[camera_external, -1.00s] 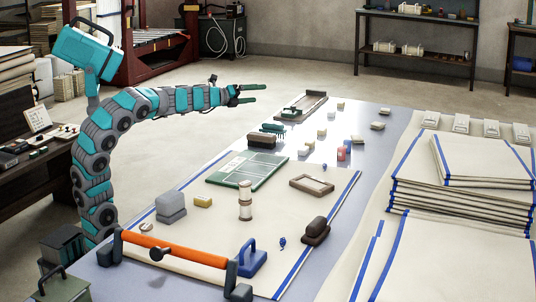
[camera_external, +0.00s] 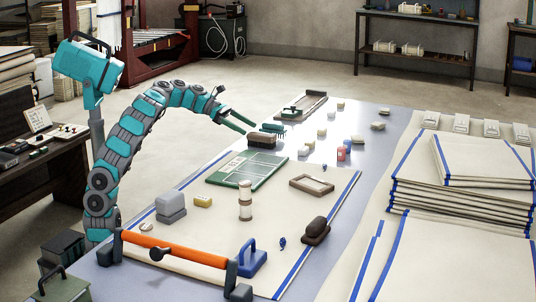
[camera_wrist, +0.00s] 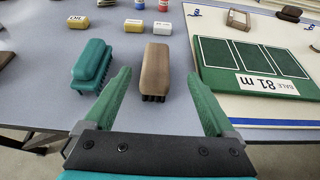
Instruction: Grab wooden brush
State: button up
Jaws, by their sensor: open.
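The wooden brush (camera_wrist: 155,70) has a brown back and dark bristles and lies on the table. In the wrist view it sits ahead of my gripper (camera_wrist: 165,97), between the lines of its two green fingers. The fingers are open and empty. In the external view the brush (camera_external: 262,140) is just right of and below the tips of my gripper (camera_external: 244,125), which hangs above the table edge. I see no contact between the fingers and the brush.
A green brush (camera_wrist: 92,63) lies close left of the wooden one. A green board (camera_wrist: 250,68) lies to its right. Small blocks (camera_wrist: 133,26) and bottles stand beyond. A cloth (camera_external: 215,225) and an orange-handled bar (camera_external: 172,250) lie nearer the external camera.

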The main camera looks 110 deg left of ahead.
aim_at(258, 133)
jog(key=shift+a+x, duration=0.2)
jog(key=shift+x, duration=1.6)
jog(key=shift+a+x, duration=0.15)
jog(key=shift+x, duration=1.65)
jog(key=shift+s+f, duration=0.1)
grip_shut()
